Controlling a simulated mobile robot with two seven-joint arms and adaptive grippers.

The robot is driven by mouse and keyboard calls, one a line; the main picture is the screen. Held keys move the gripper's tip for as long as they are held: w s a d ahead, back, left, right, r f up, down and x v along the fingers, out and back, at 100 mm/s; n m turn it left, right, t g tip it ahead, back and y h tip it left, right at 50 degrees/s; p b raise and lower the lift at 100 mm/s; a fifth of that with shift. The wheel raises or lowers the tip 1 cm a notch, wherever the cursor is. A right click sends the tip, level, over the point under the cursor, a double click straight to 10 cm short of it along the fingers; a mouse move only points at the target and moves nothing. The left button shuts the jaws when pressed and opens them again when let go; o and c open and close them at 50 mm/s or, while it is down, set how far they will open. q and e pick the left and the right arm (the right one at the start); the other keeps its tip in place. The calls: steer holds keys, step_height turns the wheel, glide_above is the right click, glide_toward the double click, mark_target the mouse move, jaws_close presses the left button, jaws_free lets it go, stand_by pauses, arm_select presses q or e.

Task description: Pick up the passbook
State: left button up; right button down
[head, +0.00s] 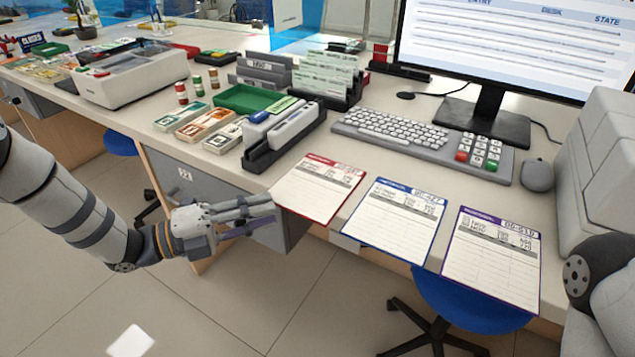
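Three flat paper-like pieces lie in a row at the counter's front edge: a red-headed one (317,188), a blue-headed one (395,218) and a purple-headed one (491,255). Their header text is too small to read, so I cannot tell which is the passbook. My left gripper (274,209) is in front of the counter edge, just left of the red-headed piece. Its fingers point right, apart with a narrow gap, and appear empty. Whether the fingertips touch the red-headed piece is unclear. My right gripper is out of view; part of my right arm shows at lower right.
A keyboard (390,130), number pad (485,152), mouse (537,174) and monitor (510,45) stand behind the pieces. A black holder (262,158), green tray (243,97) and card-like stacks (207,125) are at left. A blue stool (470,308) is below the counter.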

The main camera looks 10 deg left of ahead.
mark_target(285, 208)
arm_select(q)
steer(key=x, duration=0.4)
steer(key=shift+w+d+r, duration=0.1)
steer(key=shift+d, duration=0.3)
jaws_close()
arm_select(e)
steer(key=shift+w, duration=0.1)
